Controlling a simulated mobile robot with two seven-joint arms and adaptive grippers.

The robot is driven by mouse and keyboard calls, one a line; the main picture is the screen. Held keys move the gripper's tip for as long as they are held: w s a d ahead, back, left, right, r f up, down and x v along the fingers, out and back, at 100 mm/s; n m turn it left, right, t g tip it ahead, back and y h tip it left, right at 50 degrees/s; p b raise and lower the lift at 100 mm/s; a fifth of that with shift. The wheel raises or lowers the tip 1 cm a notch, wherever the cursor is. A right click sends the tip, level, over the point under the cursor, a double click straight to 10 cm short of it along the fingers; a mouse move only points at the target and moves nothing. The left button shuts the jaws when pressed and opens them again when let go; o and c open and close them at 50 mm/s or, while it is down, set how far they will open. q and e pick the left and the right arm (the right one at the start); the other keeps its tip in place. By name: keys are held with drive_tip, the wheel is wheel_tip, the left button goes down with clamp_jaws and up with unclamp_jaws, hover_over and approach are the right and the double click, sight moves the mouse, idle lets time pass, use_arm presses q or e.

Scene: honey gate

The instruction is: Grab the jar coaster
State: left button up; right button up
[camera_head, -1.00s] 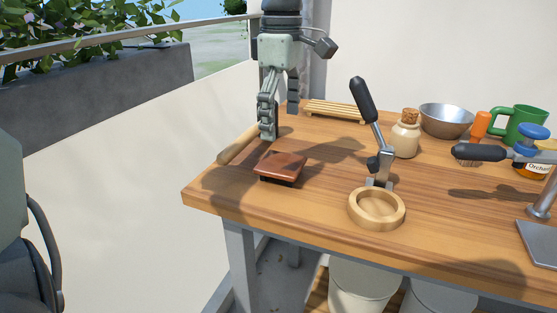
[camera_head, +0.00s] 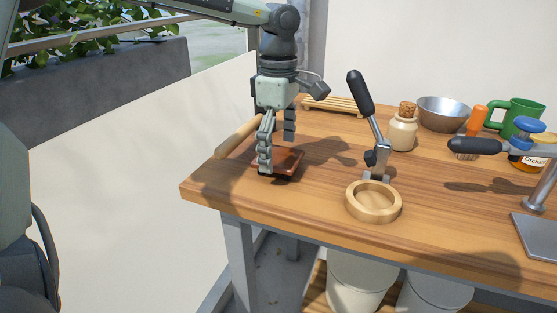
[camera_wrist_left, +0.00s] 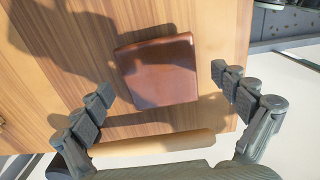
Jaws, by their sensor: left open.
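The jar coaster, a reddish-brown square slab (camera_head: 289,164), lies on the wooden workbench near its left end. My left gripper (camera_head: 278,155) points down over it, and its fingers hide part of the coaster in the head view. In the left wrist view the coaster (camera_wrist_left: 158,72) lies flat between the two spread fingers of my left gripper (camera_wrist_left: 163,82), with a gap on each side. The gripper is open and empty. I cannot tell exactly how high the fingertips are above the bench. My right gripper is not in view.
A wooden rolling pin (camera_head: 238,136) lies just left of the coaster; it also shows in the wrist view (camera_wrist_left: 155,145). A round wooden ring dish (camera_head: 373,214) and a black-handled lever clamp (camera_head: 361,95) stand to the right. Behind are a slatted rack (camera_head: 333,104) and a corked jar (camera_head: 403,132).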

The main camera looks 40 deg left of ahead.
use_arm(q)
drive_tip(key=shift+f+b, duration=0.25)
drive_tip(key=shift+b, duration=0.1)
drive_tip(key=shift+c, duration=0.4)
drive_tip(key=c, duration=1.2)
